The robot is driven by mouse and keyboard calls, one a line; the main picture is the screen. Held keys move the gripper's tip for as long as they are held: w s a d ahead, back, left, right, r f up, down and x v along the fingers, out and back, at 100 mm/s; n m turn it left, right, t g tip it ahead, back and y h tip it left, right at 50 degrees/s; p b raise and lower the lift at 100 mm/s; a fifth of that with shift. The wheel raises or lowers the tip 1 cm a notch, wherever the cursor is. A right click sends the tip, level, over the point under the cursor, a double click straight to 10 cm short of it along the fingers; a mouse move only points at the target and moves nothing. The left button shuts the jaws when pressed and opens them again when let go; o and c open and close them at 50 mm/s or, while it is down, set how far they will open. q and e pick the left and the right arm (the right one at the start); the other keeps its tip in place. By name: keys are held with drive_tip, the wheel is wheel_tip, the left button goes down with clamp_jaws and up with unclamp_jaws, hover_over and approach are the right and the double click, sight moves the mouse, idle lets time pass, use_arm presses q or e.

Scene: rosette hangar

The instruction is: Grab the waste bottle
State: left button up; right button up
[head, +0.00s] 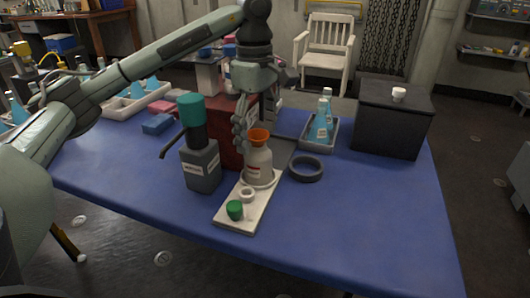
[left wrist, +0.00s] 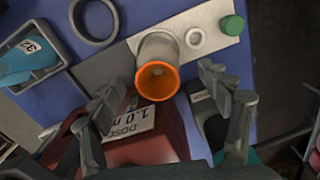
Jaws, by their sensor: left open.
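The likely waste bottle (head: 258,165) is a pale grey bottle with a label and an orange funnel (head: 259,136) in its mouth. It stands upright at the back end of a white tray (head: 238,218). In the left wrist view the bottle (left wrist: 158,48) shows from above, its orange-rimmed mouth facing the camera. My left gripper (head: 241,132) is open and points down just behind and left of the funnel. In the left wrist view its fingers (left wrist: 163,92) are spread on either side of the funnel's near rim, without visible contact. My right gripper is not seen.
On the tray are a green cap (head: 235,210) and a white ring (head: 247,194). A grey container with a teal top (head: 201,168) stands close left, a red box (head: 232,145) behind. A dark ring (head: 306,168) lies right. The blue table's front right is clear.

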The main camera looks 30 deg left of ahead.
sight(257, 159)
use_arm(q)
drive_tip(key=shift+w+a, duration=0.1)
drive_tip(key=shift+a, duration=0.25)
wheel_tip(257, 159, down, 7)
drive_tip(key=shift+d+f, duration=0.15)
drive_tip(key=shift+f, duration=0.05)
drive_tip(key=c, duration=1.4)
drive_tip(key=shift+r, duration=0.1)
